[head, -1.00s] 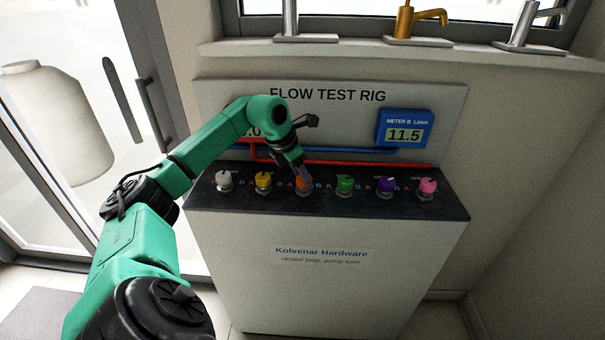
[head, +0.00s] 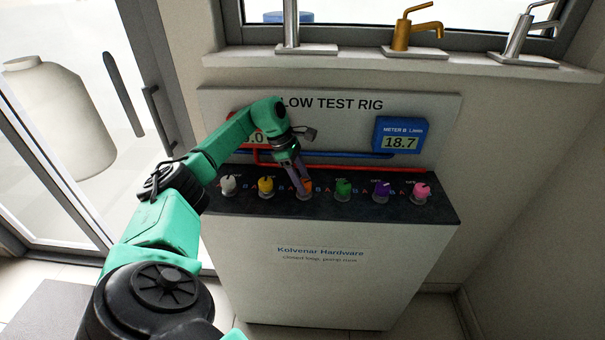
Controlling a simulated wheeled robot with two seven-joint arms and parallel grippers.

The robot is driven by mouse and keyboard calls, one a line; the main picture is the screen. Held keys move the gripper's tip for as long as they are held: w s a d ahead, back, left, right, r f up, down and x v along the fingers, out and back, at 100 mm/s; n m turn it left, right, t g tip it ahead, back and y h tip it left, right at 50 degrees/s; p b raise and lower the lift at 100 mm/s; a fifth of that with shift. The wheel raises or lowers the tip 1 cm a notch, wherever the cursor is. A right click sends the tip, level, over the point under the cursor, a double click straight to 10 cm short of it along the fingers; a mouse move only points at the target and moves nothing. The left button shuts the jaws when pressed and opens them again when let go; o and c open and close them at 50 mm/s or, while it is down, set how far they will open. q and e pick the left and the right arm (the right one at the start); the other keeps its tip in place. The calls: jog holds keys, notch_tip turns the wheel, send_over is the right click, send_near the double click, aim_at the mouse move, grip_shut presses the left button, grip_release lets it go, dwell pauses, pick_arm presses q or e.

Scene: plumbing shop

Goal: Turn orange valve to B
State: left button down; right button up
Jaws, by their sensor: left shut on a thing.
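The orange valve (head: 308,186) is the third knob from the left on the dark top of the flow test rig (head: 320,255). Letters A and B flank the knobs. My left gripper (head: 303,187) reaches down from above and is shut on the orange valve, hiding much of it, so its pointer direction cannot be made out. The blue meter B (head: 402,136) reads 18.7. The red meter (head: 256,137) at the left is mostly hidden by my left arm. My right gripper is not in view.
White (head: 229,184) and yellow (head: 266,186) knobs stand to the left of the orange one. Green (head: 343,188), purple (head: 381,190) and pink (head: 421,192) knobs stand to the right. Red and blue pipes run behind. Taps stand on the sill (head: 350,58) above.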

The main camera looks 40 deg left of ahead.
pick_arm(q)
jog(key=shift+w+r+m, duration=0.1)
jog(key=shift+m, duration=0.4)
jog(key=shift+c, duration=1.4)
grip_release()
jog(key=shift+a, duration=0.1)
jog(key=v, duration=1.4)
jog(key=shift+a+r, duration=0.15)
jog(key=shift+a, duration=0.1)
